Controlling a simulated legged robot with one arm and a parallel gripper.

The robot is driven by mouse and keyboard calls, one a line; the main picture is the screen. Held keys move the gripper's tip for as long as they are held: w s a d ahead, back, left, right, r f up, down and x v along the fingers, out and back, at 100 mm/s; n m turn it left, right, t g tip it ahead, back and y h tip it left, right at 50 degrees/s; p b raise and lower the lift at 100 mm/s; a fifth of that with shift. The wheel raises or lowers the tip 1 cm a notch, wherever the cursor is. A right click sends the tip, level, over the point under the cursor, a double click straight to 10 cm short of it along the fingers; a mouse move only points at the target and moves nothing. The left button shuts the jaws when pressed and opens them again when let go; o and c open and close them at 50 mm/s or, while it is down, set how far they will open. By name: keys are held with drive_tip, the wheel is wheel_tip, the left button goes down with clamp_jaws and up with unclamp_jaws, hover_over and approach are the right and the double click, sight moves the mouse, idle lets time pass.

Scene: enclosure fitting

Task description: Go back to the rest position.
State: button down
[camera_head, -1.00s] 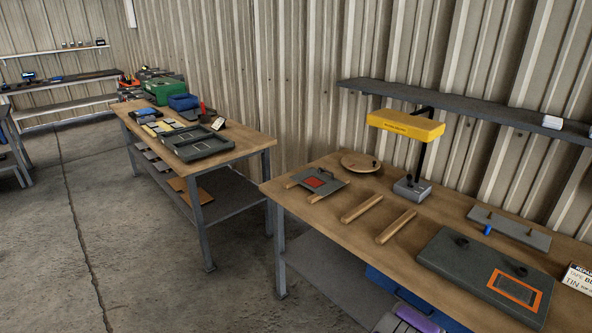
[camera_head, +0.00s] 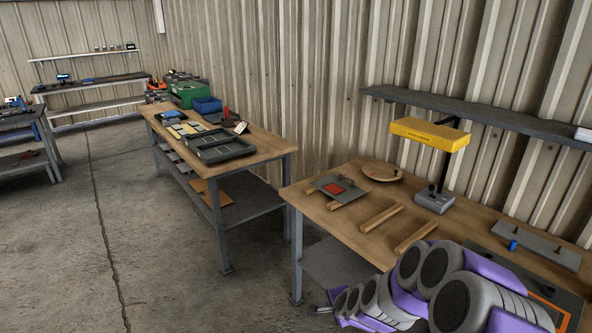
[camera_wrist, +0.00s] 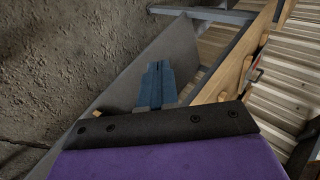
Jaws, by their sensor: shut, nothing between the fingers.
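My gripper (camera_wrist: 157,68) shows in the wrist view as two blue-grey fingers pressed together, with nothing between them. It points over a grey shelf surface (camera_wrist: 130,62) and the concrete floor. In the head view my purple and grey arm fills the lower right, folded in front of the near workbench (camera_head: 340,222). It covers part of the bench's front edge and most of a dark plate with an orange frame (camera_head: 553,309). The gripper end is small and unclear at the arm's lower left there.
The near bench holds a yellow lamp (camera_head: 430,133), wooden bars (camera_head: 381,217), a grey plate with a red patch (camera_head: 339,189) and a round wooden disc (camera_head: 382,173). A second bench (camera_head: 270,143) with trays stands further left. The concrete floor (camera_head: 150,260) at left is clear.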

drive_tip(key=s+a+r+n+g, duration=0.2)
drive_tip(key=s+r+n, duration=0.2)
drive_tip(key=s+r, duration=0.3)
drive_tip(key=s+a+r+n+g, duration=0.1)
drive_tip(key=s+r+n+g, duration=0.25)
drive_tip(key=s, duration=0.55)
drive_tip(key=s+d+r+n+g, duration=0.1)
drive_tip(key=s+d+r+n, duration=0.1)
drive_tip(key=s, duration=0.6)
drive_tip(key=s+d+r+n+g+h, duration=0.1)
drive_tip(key=s+d+r+n+g, duration=0.1)
drive_tip(key=s, duration=0.7)
drive_tip(key=s+d+r+n+g+h, duration=0.1)
drive_tip(key=s+r, duration=0.3)
drive_tip(key=s, duration=0.5)
drive_tip(key=shift+d+r+n, duration=0.25)
drive_tip(key=shift+d+n, duration=0.35)
drive_tip(key=shift+n, duration=0.05)
drive_tip(key=shift+s+g, duration=0.1)
drive_tip(key=shift+g, duration=0.15)
